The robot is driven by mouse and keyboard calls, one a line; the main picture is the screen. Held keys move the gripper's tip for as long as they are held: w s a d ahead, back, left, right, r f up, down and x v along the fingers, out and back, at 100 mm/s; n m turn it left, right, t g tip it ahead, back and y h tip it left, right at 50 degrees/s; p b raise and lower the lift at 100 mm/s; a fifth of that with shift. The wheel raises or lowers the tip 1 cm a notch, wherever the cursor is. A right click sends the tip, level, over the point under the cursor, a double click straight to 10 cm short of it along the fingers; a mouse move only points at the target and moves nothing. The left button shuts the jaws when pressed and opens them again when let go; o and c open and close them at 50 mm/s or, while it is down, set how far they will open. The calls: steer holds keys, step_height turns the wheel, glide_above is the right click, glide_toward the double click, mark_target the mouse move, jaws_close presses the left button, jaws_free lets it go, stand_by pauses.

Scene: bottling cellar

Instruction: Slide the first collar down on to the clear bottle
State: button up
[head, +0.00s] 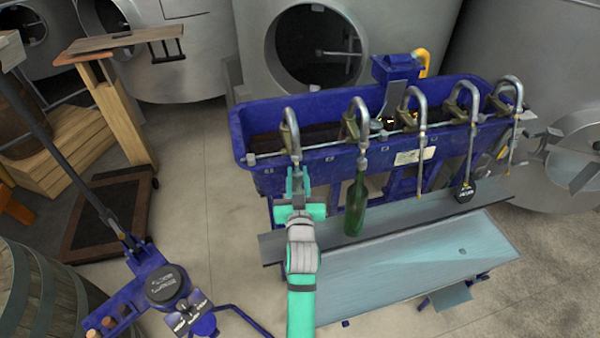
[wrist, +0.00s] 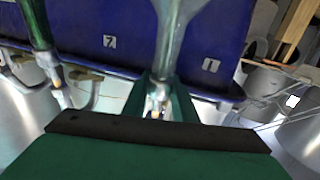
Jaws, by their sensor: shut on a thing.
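My gripper (head: 297,180) is at the leftmost spout (head: 291,130) of the filler in the head view. In the wrist view its two teal fingers (wrist: 160,98) are shut around the first collar (wrist: 157,100), a small pale metal piece at the spout's lower end. The clear bottle (wrist: 177,45) shows as greyish, see-through glass in the wrist view, lined up with the collar. I cannot tell how far the collar overlaps the bottle's mouth. In the head view my gripper and arm hide the clear bottle and the collar.
A green bottle (head: 355,208) stands under the second spout (head: 357,120), close to the right of my gripper.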

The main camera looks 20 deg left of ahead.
steer(key=o, duration=0.4)
steer(key=v, duration=1.1)
steer(key=shift+w, duration=0.1)
steer(key=shift+d+f, duration=0.1)
